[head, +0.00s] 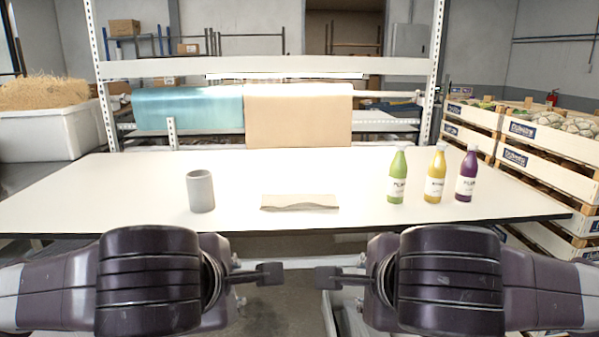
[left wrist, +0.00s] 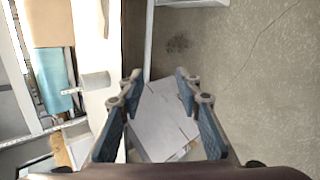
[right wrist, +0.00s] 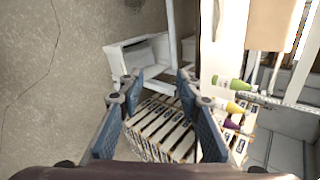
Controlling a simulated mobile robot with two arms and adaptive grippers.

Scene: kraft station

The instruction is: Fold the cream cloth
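The cream cloth (head: 299,202) lies on the white table near its front edge, in the middle of the head view. It looks like a flat, narrow strip with a raised, wavy front edge. My left gripper (head: 270,273) and my right gripper (head: 328,277) are in front of the table, short of its front edge, pointing toward each other and apart from the cloth. In the left wrist view the left fingers (left wrist: 157,75) are spread with nothing between them. In the right wrist view the right fingers (right wrist: 158,77) are also spread and empty.
A grey cup (head: 201,191) stands left of the cloth. A green bottle (head: 397,176), a yellow bottle (head: 435,174) and a purple bottle (head: 467,175) stand to the right. Teal and tan rolls hang behind the white table (head: 100,190). Wooden crates (head: 520,150) are stacked at right.

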